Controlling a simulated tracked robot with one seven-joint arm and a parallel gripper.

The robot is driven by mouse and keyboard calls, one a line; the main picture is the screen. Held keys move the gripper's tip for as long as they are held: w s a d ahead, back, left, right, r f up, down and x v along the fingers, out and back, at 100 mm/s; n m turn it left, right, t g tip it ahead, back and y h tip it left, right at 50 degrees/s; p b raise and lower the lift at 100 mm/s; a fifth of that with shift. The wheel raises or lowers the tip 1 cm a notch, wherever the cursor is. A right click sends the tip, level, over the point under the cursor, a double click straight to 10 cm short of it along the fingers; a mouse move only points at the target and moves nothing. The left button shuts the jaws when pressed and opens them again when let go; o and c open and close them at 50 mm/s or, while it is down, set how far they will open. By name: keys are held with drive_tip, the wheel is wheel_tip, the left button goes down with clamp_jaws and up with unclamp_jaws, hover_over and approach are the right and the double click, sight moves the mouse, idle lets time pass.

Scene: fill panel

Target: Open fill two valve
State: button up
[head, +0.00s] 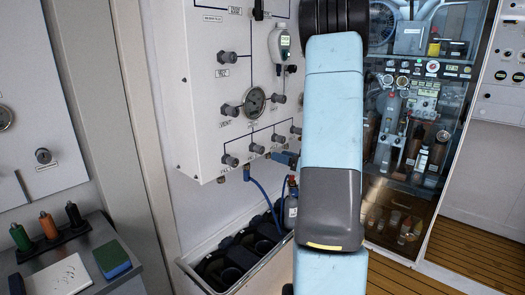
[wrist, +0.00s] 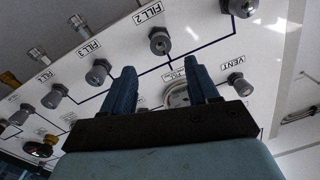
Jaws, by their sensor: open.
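The fill 2 valve (wrist: 160,40) is a small metal knob on the white panel, under its "FILL 2" label in the wrist view. In the head view, the second knob from the left in the lower row (head: 256,148) seems to be the same valve; labels there are too small to read. My gripper (wrist: 162,80) is open and empty, its two blue fingers apart. In the wrist view the fill 2 valve lies beyond the fingertips, between them sideways, apart from both. In the head view my arm hides most of the gripper; a blue fingertip (head: 285,158) shows below the lower row.
The fill 3 valve (wrist: 97,73) is just left of the left finger, and the vent valve (wrist: 240,84) is right of the right finger. A round gauge (head: 254,100) sits above the lower row. A blue hose (head: 262,190) hangs below, over a bin (head: 187,268).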

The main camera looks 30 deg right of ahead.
sight(263, 150)
drive_tip(key=x, duration=1)
drive_tip(key=shift+d, duration=0.1)
drive_tip(key=c, duration=1)
